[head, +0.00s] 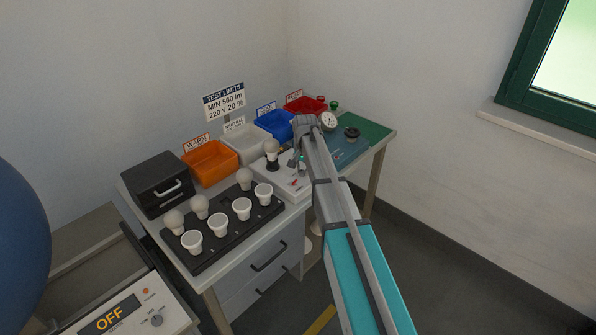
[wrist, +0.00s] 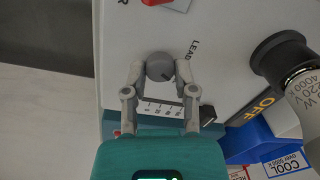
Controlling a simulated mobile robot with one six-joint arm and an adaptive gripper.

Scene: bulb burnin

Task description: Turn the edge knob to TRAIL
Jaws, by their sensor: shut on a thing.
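The edge knob (wrist: 158,64) is a small round grey knob on the white tester box (wrist: 225,30). The word LEAD is printed to its right in the wrist view; no TRAIL label can be read. A dark mark shows on the knob's lower right. My gripper (wrist: 160,71) is shut on the knob, one finger on each side. In the head view the tester box (head: 296,193) stands on the bench, with my gripper (head: 298,160) over it and my arm hiding part of it. The knob cannot be made out there.
A bulb (wrist: 304,88) sits in a black socket beside the knob. A red switch (wrist: 157,2) is at the wrist view's top edge. In the head view, a black rack (head: 222,238) with bulbs is left of the tester, and orange (head: 211,161) and blue (head: 274,124) bins stand behind.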

